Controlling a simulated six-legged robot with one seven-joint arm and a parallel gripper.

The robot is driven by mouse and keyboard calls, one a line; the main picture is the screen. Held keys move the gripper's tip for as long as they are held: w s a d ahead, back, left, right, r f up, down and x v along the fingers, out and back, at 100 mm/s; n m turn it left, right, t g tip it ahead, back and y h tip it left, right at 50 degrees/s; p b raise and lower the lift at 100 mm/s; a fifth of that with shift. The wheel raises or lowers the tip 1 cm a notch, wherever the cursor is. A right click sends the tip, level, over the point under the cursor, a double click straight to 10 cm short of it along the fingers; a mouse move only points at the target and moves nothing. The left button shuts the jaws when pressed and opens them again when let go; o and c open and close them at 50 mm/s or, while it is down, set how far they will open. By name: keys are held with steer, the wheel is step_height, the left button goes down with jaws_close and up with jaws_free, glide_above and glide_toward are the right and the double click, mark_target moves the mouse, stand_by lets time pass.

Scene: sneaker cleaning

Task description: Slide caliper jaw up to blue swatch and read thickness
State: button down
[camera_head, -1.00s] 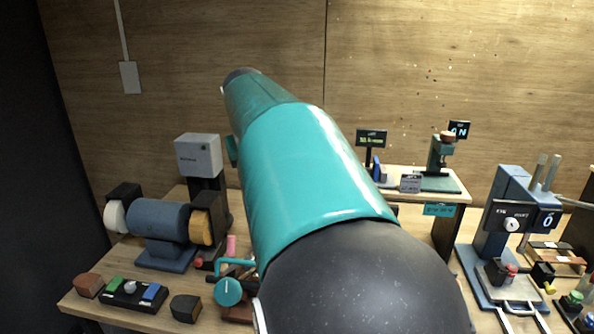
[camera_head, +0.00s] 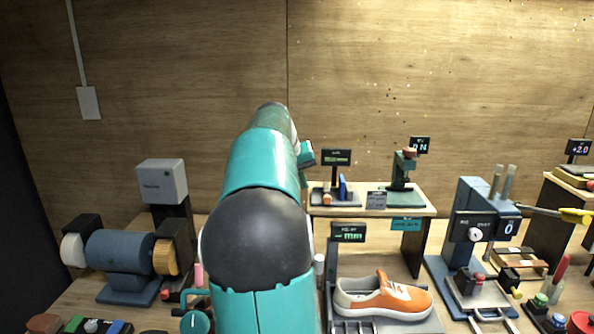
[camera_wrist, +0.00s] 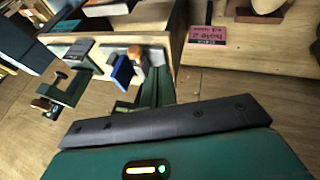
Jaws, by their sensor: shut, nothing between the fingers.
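The blue swatch (camera_head: 343,187) stands upright on the small raised shelf, beside an orange-brown knob (camera_head: 327,199) on a grey base, which I take for the caliper. A dark display (camera_head: 336,157) stands on a post behind them; its digits are too small to read. In the wrist view the blue swatch (camera_wrist: 122,72) and the brown knob (camera_wrist: 135,52) appear close together. My gripper (camera_wrist: 170,120) shows as a dark bar on a teal housing at the bottom of that view, shut and empty, apart from the swatch.
A green stand (camera_head: 400,175) occupies the shelf's right side, with a grey card (camera_head: 376,200) between. An orange shoe (camera_head: 385,297) sits below the shelf, near a second display (camera_head: 348,232). A blue grinder (camera_head: 122,255) is left, a blue press (camera_head: 470,225) right.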

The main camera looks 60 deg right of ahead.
mark_target(327, 194)
steer(key=s+d+f, duration=0.3)
steer(key=f, duration=0.1)
steer(key=shift+d, duration=0.25)
steer(key=shift+f, duration=0.15)
steer(key=s, duration=0.1)
steer(key=s+d, duration=0.1)
steer(key=s, duration=0.1)
steer(key=shift+s+d, duration=0.25)
steer(key=shift+d, duration=0.15)
